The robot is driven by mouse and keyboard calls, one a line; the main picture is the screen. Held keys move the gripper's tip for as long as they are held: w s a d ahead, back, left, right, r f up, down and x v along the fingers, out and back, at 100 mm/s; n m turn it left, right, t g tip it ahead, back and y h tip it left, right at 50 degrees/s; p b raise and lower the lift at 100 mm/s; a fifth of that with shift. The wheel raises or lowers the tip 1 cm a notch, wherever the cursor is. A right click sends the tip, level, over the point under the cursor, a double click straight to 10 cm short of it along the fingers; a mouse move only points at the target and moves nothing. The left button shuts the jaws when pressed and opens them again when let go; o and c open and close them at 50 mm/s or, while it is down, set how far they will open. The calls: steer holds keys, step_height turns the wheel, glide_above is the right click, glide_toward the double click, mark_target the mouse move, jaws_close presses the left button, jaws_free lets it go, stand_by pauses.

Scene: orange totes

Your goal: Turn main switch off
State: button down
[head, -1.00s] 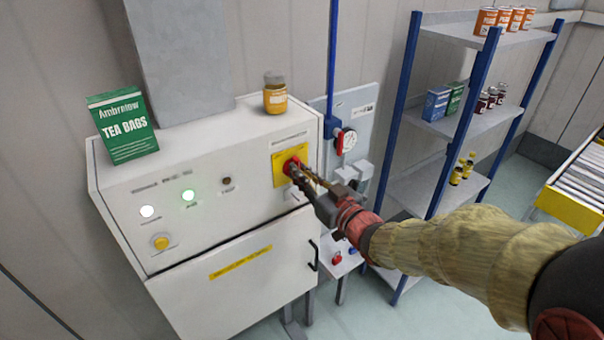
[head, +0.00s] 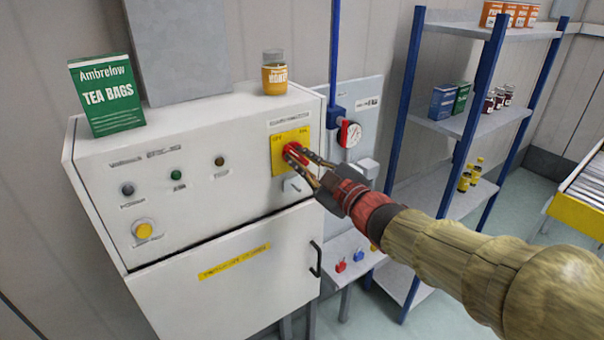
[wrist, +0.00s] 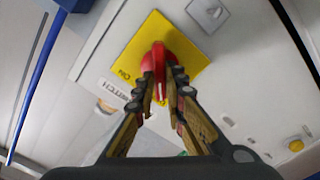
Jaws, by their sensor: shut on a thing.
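The main switch is a red rotary handle (head: 295,152) on a yellow plate (head: 279,166), on the front of a white control cabinet (head: 210,215). My gripper (head: 308,157) is at the switch, its fingers shut on the red handle. In the wrist view the gripper (wrist: 160,92) has one finger on each side of the red handle (wrist: 170,58), over the yellow plate (wrist: 192,62). The fingers hide part of the handle. The white lamp (head: 128,188) and green lamp (head: 176,175) on the panel look unlit.
A tea bags box (head: 106,95) and a honey jar (head: 274,75) stand on the cabinet top.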

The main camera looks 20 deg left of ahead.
steer(key=n+b, duration=0.4)
steer(key=b, duration=0.1)
steer(key=shift+s+f+n, duration=0.1)
steer(key=shift+f+n, duration=0.2)
steer(key=shift+n, duration=0.1)
steer(key=n+b, duration=0.4)
steer(key=shift+a+n, duration=0.1)
steer(key=shift+n, duration=0.2)
steer(key=c, duration=2)
jaws_free()
steer(key=shift+o, duration=0.8)
steer(key=v, duration=1.2)
